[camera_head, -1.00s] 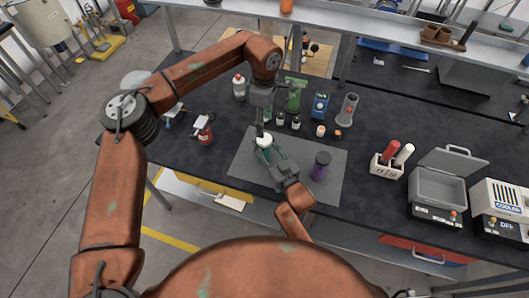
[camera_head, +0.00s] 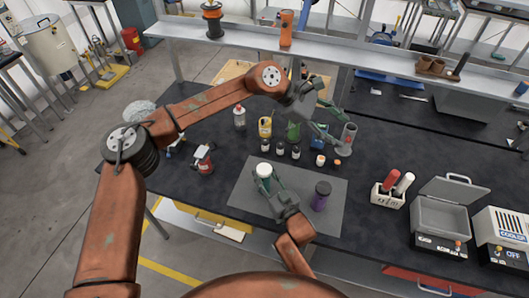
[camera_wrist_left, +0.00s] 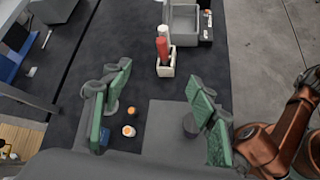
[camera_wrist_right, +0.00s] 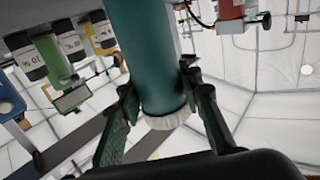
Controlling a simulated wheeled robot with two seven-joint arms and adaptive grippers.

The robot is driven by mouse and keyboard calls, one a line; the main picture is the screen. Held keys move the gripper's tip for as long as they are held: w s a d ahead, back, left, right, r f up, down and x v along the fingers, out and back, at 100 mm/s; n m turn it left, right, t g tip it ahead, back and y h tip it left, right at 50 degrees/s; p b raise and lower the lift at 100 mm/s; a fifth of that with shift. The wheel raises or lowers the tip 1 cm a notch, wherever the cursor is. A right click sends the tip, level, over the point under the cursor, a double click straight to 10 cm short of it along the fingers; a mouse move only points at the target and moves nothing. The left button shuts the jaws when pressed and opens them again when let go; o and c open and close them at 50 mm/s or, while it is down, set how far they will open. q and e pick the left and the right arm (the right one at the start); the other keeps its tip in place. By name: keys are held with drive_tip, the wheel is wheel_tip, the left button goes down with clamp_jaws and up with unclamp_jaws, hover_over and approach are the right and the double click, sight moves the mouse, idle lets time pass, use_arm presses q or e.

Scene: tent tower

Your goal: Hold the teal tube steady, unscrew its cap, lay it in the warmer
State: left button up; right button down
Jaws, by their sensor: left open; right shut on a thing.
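The teal tube (camera_wrist_right: 145,50) is upright over the grey mat (camera_head: 240,195). My right gripper (camera_head: 268,186) is shut around it; the right wrist view shows both fingers on its sides. Its ridged white cap (camera_wrist_right: 168,121) is on its end, and shows on top in the head view (camera_head: 263,170). My left gripper (camera_head: 336,126) is open and empty, away from the tube, above the back right of the mat. Its spread fingers show in the left wrist view (camera_wrist_left: 157,92). A grey box with a raised lid (camera_head: 437,190), apparently the warmer, stands at right; its label is unreadable.
A purple tube (camera_head: 320,196) stands on the mat, right of my right gripper. Small bottles (camera_head: 280,149) and two orange-topped items (camera_head: 321,160) stand behind. A white rack (camera_head: 386,195) holds a red and a white bottle. The cooler (camera_head: 502,207) stands far right.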

use_arm(q)
drive_tip(key=w+d+r+n+t+h, duration=0.25)
drive_tip(key=d+r+h, duration=0.2)
drive_tip(key=r, duration=0.65)
drive_tip(key=w+a+r+n+t+h, duration=0.2)
drive_tip(key=w+r+n+t, duration=0.3)
drive_tip(key=w+r, duration=0.35)
drive_tip(key=w+a+f+n+t+y, duration=0.2)
drive_tip(key=w+a+n+t+y, duration=0.15)
drive_tip(key=w, duration=0.25)
drive_tip(key=w+a+f+n+t+y, duration=0.2)
drive_tip(key=w+a+f+n, duration=0.1)
drive_tip(key=w+a+n, duration=0.15)
drive_tip(key=g+y, duration=1.1)
drive_tip(key=g, duration=0.1)
hover_over(264, 168)
drive_tip(key=shift+n, duration=0.25)
wheel_tip(264, 168, down, 29)
drive_tip(key=shift+d+r, duration=0.1)
drive_tip(key=shift+r, duration=0.05)
drive_tip(key=shift+s+f+y, duration=0.1)
drive_tip(key=shift+f+y, duration=0.2)
wheel_tip(264, 168, down, 7)
drive_tip(key=shift+f, duration=0.2)
